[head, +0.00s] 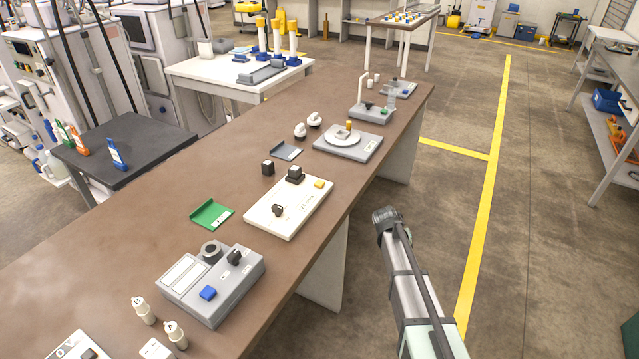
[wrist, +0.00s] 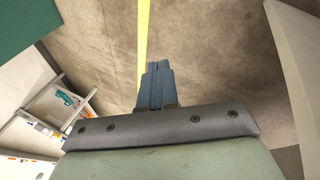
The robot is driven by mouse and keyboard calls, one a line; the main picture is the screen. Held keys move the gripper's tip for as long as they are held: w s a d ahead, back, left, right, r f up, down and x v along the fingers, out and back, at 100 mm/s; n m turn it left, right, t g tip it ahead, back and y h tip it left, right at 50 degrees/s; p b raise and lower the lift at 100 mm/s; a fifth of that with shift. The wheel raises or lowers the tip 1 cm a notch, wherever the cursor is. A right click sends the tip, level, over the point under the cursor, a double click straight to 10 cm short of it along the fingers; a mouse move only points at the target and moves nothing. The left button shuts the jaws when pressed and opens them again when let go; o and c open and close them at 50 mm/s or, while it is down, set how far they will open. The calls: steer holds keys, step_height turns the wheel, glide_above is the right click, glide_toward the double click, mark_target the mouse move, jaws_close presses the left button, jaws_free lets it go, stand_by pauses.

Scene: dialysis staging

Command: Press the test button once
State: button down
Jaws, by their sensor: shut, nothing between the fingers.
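A grey control box (head: 212,284) stands on the near part of the brown bench. It has a blue button (head: 208,293), a black knob (head: 235,257) and a round dark part on top. A cream panel (head: 290,207) farther along has a yellow button (head: 319,184), a dark knob and a black block. The labels are too small to read, so I cannot tell which button is the test button. My gripper (wrist: 157,68) is shut and empty in the wrist view, over the floor. My arm is right of the bench, apart from both devices.
On the brown bench (head: 120,240), a green tray (head: 212,214), white bottles (head: 143,310) and a grey platform with a white disc (head: 348,146) stand near the devices. Open floor with a yellow line (head: 490,190) lies right of the bench.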

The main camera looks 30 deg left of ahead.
steer(key=w+a+r+t, duration=0.1)
steer(key=a+r, duration=0.6)
steer(key=a, duration=0.1)
steer(key=w+a+r+t, duration=0.1)
steer(key=a+r, duration=0.7)
steer(key=w+a+r+t, duration=0.1)
steer(key=a+r+t, duration=0.1)
steer(key=a+r, duration=0.6)
steer(key=shift+a+r+n+y, duration=0.1)
steer(key=shift+r+n+y, duration=0.1)
steer(key=shift+n+y, duration=0.2)
step_height(320, 180, up, 8)
steer(key=t, duration=0.1)
glide_above(317, 183)
steer(key=shift+s, duration=0.15)
steer(key=shift+f, duration=0.1)
steer(key=shift+f, duration=4.3)
steer(key=shift+f, duration=0.15)
steer(key=shift+f, duration=0.3)
